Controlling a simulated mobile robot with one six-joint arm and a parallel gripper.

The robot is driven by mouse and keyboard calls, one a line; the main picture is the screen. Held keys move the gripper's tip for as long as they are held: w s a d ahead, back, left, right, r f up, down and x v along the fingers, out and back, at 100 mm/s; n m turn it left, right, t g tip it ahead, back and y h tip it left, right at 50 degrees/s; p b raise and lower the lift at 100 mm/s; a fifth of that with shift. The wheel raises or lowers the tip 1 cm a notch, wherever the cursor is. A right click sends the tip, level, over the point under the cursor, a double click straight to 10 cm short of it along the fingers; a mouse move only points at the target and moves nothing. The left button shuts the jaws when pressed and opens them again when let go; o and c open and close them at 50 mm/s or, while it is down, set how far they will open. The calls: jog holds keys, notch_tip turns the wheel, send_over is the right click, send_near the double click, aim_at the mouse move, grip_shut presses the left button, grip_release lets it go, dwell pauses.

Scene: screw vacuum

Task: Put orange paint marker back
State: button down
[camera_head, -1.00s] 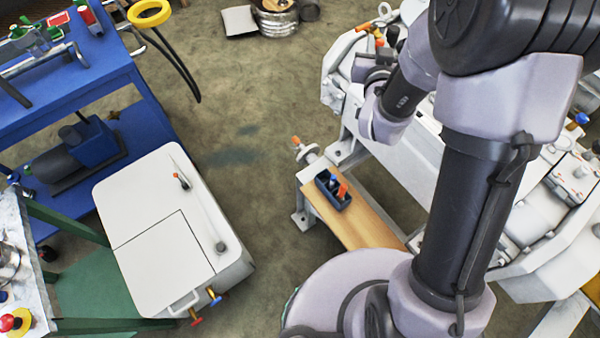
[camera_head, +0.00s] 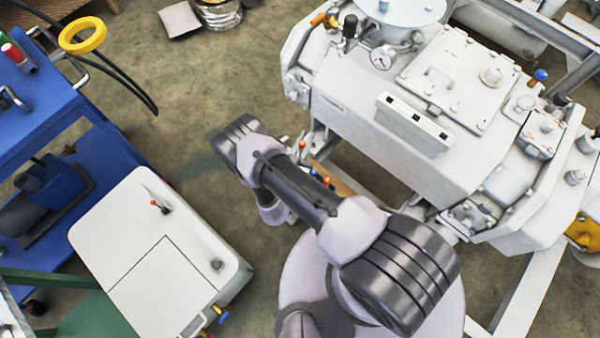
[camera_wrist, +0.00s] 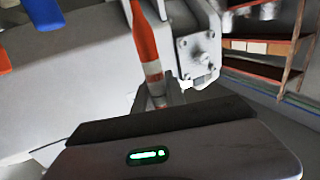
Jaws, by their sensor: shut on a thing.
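In the wrist view, an orange paint marker (camera_wrist: 144,35) with a pale band stands near the upper middle. Its lower end is at the jaws of my gripper (camera_wrist: 158,98), which is shut on it. To its left are part of a blue marker-like thing (camera_wrist: 42,12) and a red-orange one at the edge, both cut off. In the head view, small blue (camera_head: 327,181) and orange (camera_head: 313,171) tips show beside my arm, where the dark marker holder stands. My arm hides most of the holder and my gripper.
A large white machine (camera_head: 395,120) fills the right. A white cabinet (camera_head: 125,235) and blue cart (camera_head: 40,115) stand left. The floor between is clear.

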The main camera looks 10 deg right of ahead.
jog(key=f+b, duration=0.2)
jog(key=f, duration=0.1)
jog(key=s+f+b, duration=0.1)
jog(key=f, duration=0.3)
jog(key=s+f+b, duration=0.1)
jog(key=f+b, duration=0.1)
jog(key=f, duration=0.2)
jog(key=shift+d+f+b, duration=0.15)
jog(key=shift+d+b, duration=0.15)
jog(key=shift+b, duration=0.05)
jog(key=shift+f, duration=0.2)
jog(key=c, duration=1.6)
grip_release()
jog(key=shift+c, duration=0.2)
